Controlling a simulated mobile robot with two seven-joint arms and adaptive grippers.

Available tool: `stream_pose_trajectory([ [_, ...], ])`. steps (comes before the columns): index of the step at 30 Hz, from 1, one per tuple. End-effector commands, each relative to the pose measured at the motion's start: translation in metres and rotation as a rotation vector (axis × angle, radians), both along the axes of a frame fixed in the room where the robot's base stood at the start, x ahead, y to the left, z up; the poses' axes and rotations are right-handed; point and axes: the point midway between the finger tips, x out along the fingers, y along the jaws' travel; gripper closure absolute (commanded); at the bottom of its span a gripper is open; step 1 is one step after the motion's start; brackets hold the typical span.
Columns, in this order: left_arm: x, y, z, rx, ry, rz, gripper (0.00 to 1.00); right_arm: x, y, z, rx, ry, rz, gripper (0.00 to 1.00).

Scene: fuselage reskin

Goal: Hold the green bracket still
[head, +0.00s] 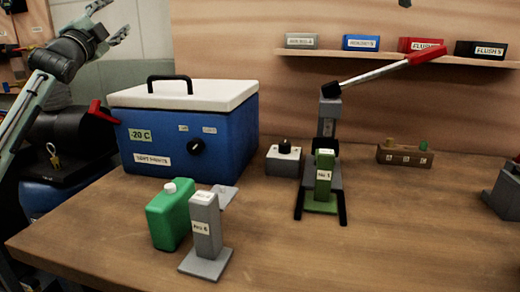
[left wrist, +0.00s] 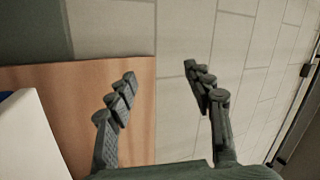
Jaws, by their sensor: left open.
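The green bracket (head: 324,176) stands upright in the lever press (head: 328,120), with its green foot on the press base between two dark rails. A small white label is on its front. My left gripper (head: 115,18) is raised at the upper left, beyond the blue cooler and far from the bracket. Its fingers are spread and empty in the left wrist view (left wrist: 160,75), with only wall and panel behind them. My right gripper is not in view.
A blue cooler (head: 225,140) with a white lid stands between my left arm and the press. A green jug (head: 168,215) and a grey bracket (head: 206,230) stand at the front left. The press's red-handled lever (head: 385,72) reaches up right. The front right table is clear.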

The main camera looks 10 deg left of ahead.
Motion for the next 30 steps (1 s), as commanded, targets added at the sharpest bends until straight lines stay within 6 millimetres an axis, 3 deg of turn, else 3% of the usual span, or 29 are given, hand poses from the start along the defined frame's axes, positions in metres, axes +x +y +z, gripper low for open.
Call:
stream_pose_trajectory([
  [3,0.015,-0.067,0.012,0.111,-0.017,-0.143,0.48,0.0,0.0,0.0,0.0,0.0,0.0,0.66],
  [6,0.022,-0.114,0.011,0.186,-0.028,-0.252,0.48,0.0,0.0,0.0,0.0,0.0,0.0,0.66],
  [9,0.024,-0.146,0.005,0.233,-0.035,-0.332,0.48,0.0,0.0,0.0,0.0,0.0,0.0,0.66],
  [14,0.025,-0.176,-0.009,0.275,-0.042,-0.42,0.48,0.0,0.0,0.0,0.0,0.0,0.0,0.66],
  [20,0.031,-0.262,-0.018,0.308,0.051,-0.528,0.48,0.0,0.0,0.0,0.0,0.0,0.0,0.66],
  [26,0.021,-0.363,-0.025,0.397,0.184,-0.628,0.48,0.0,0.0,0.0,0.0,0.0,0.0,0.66],
  [30,-0.004,-0.443,-0.034,0.515,0.291,-0.698,0.48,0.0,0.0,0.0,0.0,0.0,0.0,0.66],
])
